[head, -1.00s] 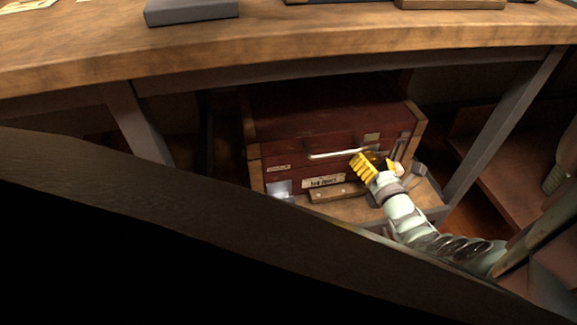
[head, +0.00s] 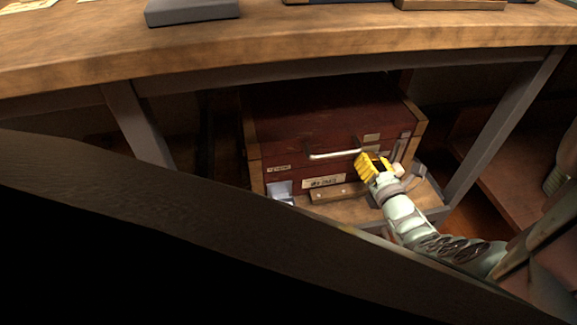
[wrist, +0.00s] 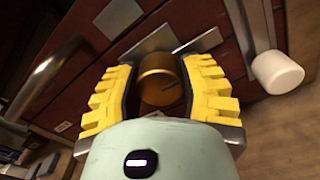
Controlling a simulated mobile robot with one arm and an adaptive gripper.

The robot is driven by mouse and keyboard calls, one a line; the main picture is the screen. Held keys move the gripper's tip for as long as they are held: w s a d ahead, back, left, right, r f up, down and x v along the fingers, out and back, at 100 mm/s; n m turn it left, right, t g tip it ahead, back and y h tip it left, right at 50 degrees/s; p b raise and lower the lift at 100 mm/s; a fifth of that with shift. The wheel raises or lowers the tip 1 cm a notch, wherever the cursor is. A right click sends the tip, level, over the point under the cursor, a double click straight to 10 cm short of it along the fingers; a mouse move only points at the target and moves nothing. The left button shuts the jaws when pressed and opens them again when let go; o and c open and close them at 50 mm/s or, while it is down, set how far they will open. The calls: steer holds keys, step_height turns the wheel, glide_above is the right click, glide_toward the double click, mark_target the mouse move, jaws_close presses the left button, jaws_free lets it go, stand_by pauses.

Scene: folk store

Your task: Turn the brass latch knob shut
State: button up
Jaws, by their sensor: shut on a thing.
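The brass latch knob (wrist: 157,80) is round, with a dark line on its face, and sits on the front of a dark red wooden chest (head: 320,110). In the wrist view, my gripper (wrist: 160,85) has its two yellow ribbed fingers on either side of the knob, shut on it. In the head view, my gripper (head: 373,163) is at the right part of the chest's front, and its fingers hide most of the knob. A metal plate (wrist: 150,42) lies behind the knob in the wrist view.
A pale bar handle (head: 333,154) is left of my gripper; it also shows in the wrist view (wrist: 45,75). A white-capped lever (wrist: 277,72) is close on the right. The chest stands under a wooden table (head: 300,55), between its metal legs (head: 137,122).

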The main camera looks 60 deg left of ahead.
steer(key=shift+n, duration=0.3)
steer(key=n+b, duration=0.1)
steer(key=n, duration=0.2)
steer(key=shift+n, duration=0.4)
steer(key=n+b, duration=0.2)
steer(key=n, duration=0.2)
steer(key=shift+f, duration=0.1)
steer(key=n+b, duration=0.1)
steer(key=n, duration=0.2)
steer(key=n+b, duration=0.2)
steer(key=shift+s+a+n+b, duration=0.1)
steer(key=shift+s+n+b, duration=0.1)
steer(key=shift+n+b, duration=0.15)
steer(key=n+b, duration=0.2)
steer(key=n, duration=0.1)
steer(key=shift+r+n, duration=0.2)
steer(key=shift+n, duration=0.25)
steer(key=o, duration=1.2)
steer(key=shift+f, duration=0.1)
